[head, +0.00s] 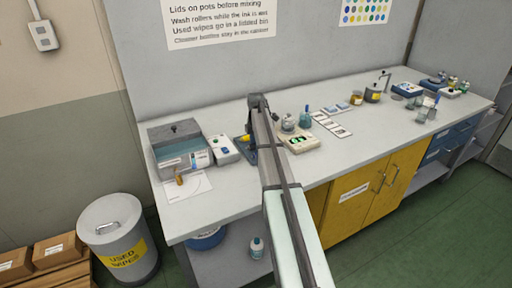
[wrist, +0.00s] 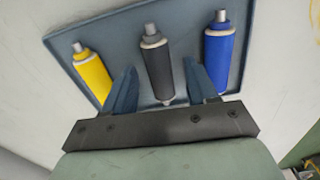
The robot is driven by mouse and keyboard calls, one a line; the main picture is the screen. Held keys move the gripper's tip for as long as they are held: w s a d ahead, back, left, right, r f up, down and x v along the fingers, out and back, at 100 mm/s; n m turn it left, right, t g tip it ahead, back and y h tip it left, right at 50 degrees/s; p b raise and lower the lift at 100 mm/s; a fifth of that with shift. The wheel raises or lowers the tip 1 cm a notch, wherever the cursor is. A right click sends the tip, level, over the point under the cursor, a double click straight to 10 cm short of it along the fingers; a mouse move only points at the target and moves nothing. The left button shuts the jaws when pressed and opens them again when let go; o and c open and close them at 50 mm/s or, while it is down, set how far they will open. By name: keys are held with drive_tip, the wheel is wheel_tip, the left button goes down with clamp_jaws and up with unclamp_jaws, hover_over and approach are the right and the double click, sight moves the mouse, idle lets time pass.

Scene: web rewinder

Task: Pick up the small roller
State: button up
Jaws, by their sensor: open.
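Three rollers lie side by side in a blue-grey tray (wrist: 255,12) in the wrist view: a yellow roller (wrist: 93,76) at left, a dark grey roller (wrist: 158,72) in the middle and a blue roller (wrist: 219,60) at right. The yellow one looks the shortest; their true sizes are hard to compare. My gripper (wrist: 159,66) is open, its two blue fingers on either side of the grey roller's lower part; whether they touch it cannot be told. In the head view the yellow roller (head: 245,138) shows beside my arm, which hides most of the tray.
On the bench, a grey box (head: 180,146) and a white device (head: 223,149) stand left of my arm. Pots and bottles stand farther right. The front left bench top is mostly clear.

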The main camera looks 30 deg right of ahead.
drive_tip(key=shift+c, duration=0.2)
clamp_jaws()
drive_tip(key=shift+r, duration=0.15)
